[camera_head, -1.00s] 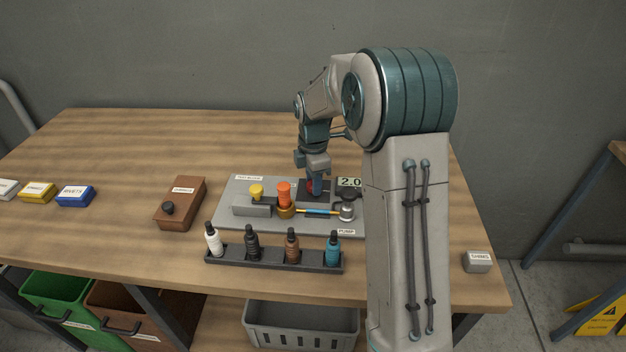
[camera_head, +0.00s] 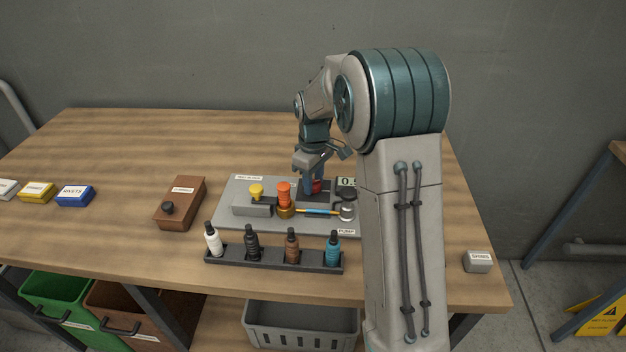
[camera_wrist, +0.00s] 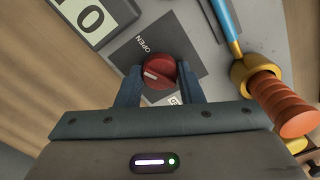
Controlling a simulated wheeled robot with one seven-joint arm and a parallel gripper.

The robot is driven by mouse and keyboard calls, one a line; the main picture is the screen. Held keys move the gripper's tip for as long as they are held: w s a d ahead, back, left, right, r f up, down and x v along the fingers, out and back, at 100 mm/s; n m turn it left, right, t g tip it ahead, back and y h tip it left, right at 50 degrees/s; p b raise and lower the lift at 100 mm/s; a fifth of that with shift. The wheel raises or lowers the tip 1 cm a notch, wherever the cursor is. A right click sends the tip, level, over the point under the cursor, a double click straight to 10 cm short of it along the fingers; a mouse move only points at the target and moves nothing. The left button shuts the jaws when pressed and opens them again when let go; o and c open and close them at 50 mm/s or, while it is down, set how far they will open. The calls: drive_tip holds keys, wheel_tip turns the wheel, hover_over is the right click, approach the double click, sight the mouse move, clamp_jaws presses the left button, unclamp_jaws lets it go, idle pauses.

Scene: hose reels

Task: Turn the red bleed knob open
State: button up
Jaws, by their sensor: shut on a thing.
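The red bleed knob (camera_wrist: 159,72) sits on a dark square plate marked OPEN (camera_wrist: 145,45) in the wrist view. A white line on its top points to the left, below the OPEN word. My gripper (camera_wrist: 160,85) has one finger on each side of the knob and is shut on it. In the head view the knob (camera_head: 317,186) shows as a small red patch, partly hidden by my gripper (camera_head: 314,185).
The grey test board (camera_head: 225,205) also holds a yellow knob (camera_head: 256,191), an orange handle (camera_head: 284,194) and a blue-and-yellow rod (camera_head: 318,211). A rack (camera_head: 275,262) of several bottles stands in front. A brown box (camera_head: 181,203) stands to the left.

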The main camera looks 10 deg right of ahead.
sight(314, 182)
drive_tip(key=m, duration=0.5)
drive_tip(key=shift+m, duration=0.3)
idle(0.4)
drive_tip(key=o, duration=1)
wheel_tip(314, 182, up, 14)
